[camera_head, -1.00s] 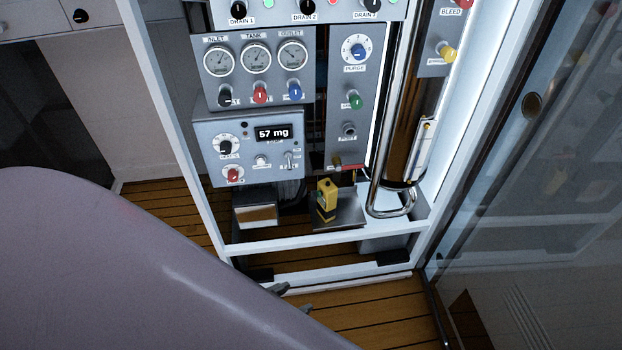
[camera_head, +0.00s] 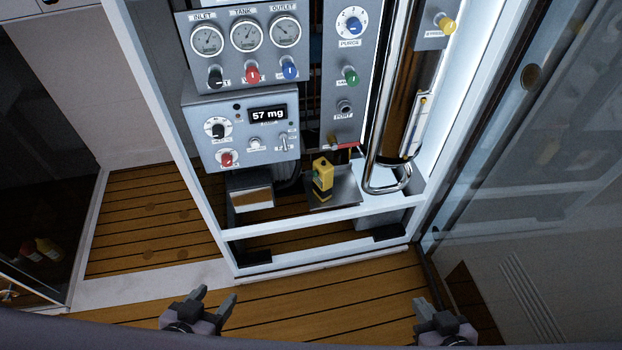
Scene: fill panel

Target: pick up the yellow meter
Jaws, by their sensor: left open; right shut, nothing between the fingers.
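The yellow meter (camera_head: 322,176) stands upright on a grey metal shelf plate (camera_head: 345,188) low in the panel frame. It has a dark band around its lower part, and nothing covers it. My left gripper (camera_head: 213,298) is at the bottom of the view, left of centre, open and empty, in front of and below the panel frame. My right gripper (camera_head: 436,308) is at the bottom right, shut and empty. Both grippers are well apart from the meter.
The white panel frame's lower rail (camera_head: 320,216) runs in front of the shelf. A bent metal pipe (camera_head: 388,184) stands right of the meter, and an open-topped box (camera_head: 250,192) is left of it. A glass door (camera_head: 530,180) is at the right. The wooden floor before the frame is clear.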

